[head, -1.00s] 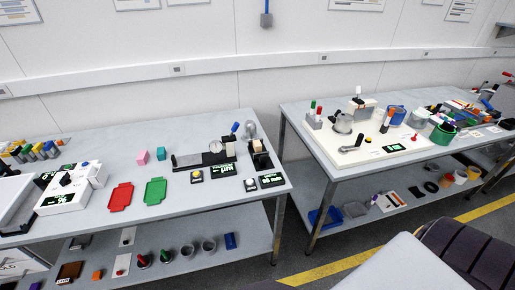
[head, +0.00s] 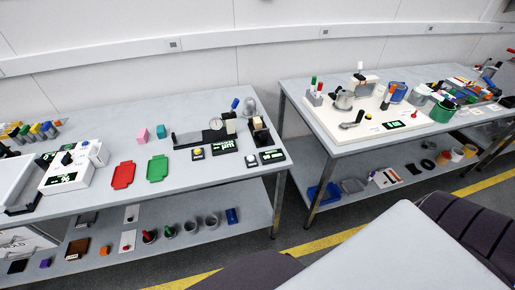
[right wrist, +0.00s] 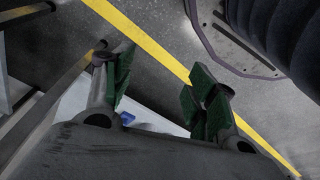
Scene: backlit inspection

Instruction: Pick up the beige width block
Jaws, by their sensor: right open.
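A small beige block (head: 257,123) sits at the top of a black stand near the right end of the left bench in the head view. A second pale block (head: 230,125) stands just left of it, by the dial gauge. I cannot tell for sure which is the width block. My right gripper (right wrist: 160,82) shows in the right wrist view, with green-padded fingers spread apart and nothing between them. It is over the floor and away from both blocks. My left gripper is not in view.
The left bench (head: 105,212) also holds a red tray (head: 123,175), a green tray (head: 157,168), pink and teal cubes and small displays. A gap separates it from the right bench (head: 335,147), which is crowded with fixtures. A yellow floor line (head: 340,237) runs in front.

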